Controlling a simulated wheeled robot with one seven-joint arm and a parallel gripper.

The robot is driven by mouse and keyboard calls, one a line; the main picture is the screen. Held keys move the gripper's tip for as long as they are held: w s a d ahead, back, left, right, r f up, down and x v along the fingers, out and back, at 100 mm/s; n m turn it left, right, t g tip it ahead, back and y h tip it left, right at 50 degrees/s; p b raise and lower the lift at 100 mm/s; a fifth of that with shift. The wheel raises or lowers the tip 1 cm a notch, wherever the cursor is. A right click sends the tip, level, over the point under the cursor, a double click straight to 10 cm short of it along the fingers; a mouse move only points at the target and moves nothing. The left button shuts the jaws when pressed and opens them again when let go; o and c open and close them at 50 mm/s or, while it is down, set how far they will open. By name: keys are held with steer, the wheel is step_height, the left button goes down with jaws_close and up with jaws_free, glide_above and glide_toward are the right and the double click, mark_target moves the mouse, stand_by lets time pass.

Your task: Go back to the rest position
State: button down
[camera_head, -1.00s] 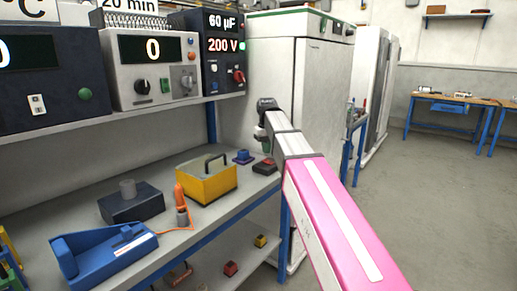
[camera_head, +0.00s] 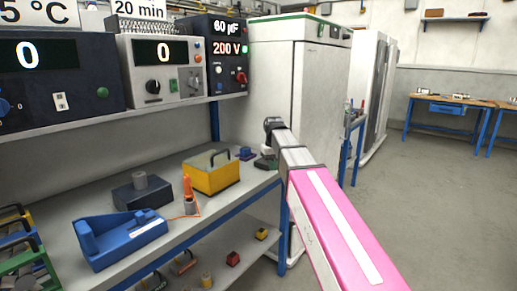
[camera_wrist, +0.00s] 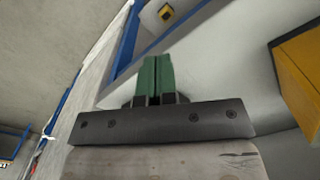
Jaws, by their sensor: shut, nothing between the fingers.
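My arm reaches forward over the right end of the workbench (camera_head: 228,208) in the head view. My gripper is at its far end, mostly hidden behind my own wrist there. In the wrist view my gripper (camera_wrist: 157,62) shows two green fingers pressed together, with nothing between them. The grey bench top lies beyond the fingers. A yellow box (camera_head: 212,177) with a dark handle stands on the bench to the left of my arm, apart from it. Part of the yellow box also shows at the right edge of the wrist view (camera_wrist: 300,75).
A blue cradle (camera_head: 120,238), a dark block (camera_head: 142,193) and an orange-tipped tool (camera_head: 188,192) lie on the bench. Instruments with displays (camera_head: 165,68) fill the shelf above. A tall white cabinet (camera_head: 318,95) stands behind my arm. The floor (camera_head: 440,200) at right is open.

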steer(key=s+d+f+m, duration=0.1)
steer(key=s+d+f, duration=0.3)
steer(key=f, duration=0.6)
steer(key=s+d+f+m, duration=0.1)
steer(key=s+d+f, duration=0.3)
steer(key=s+f, duration=0.5)
steer(key=s+d+f+m, duration=0.1)
steer(key=s+d+f, duration=0.3)
steer(key=s+f, duration=0.3)
step_height(320, 180, down, 4)
steer(key=shift+d+r+m, duration=0.15)
steer(key=shift+d+m, duration=0.25)
